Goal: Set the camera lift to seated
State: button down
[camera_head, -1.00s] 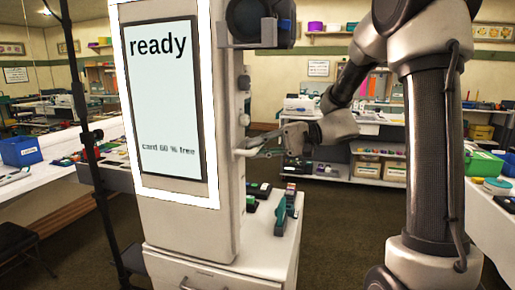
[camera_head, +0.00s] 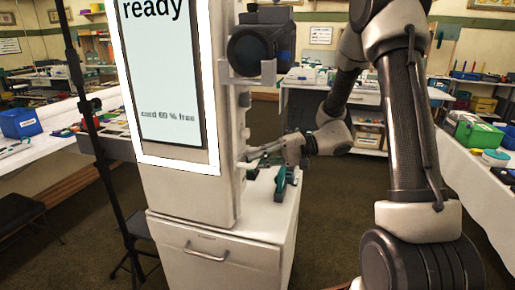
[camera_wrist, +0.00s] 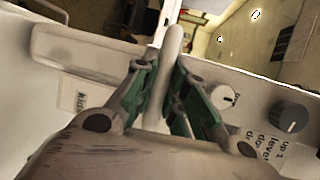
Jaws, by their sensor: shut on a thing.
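The booth (camera_head: 195,190) stands left of centre, its screen (camera_head: 160,80) reading "ready" and "card 60 % free". The dark camera (camera_head: 262,48) sits on a bracket at the booth's right side. My gripper (camera_head: 252,156) is at that side, low beneath the camera. In the wrist view, my gripper (camera_wrist: 165,85) has its green fingers shut on a pale lever handle (camera_wrist: 173,45). A label reading "kids" (camera_wrist: 73,101) is left of the fingers. No "seated" label is readable.
A white knob (camera_wrist: 223,97) and a dark knob (camera_wrist: 289,117) are right of the fingers, near a partly hidden label (camera_wrist: 272,146). A drawer cabinet (camera_head: 220,253) is under the booth. A black stand (camera_head: 95,130) is at left. Floor right of the cabinet is clear.

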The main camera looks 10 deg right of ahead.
jog(key=c, duration=1.4)
grip_release()
jog(key=shift+c, duration=0.2)
jog(key=shift+d, duration=0.1)
jog(key=v, duration=1.2)
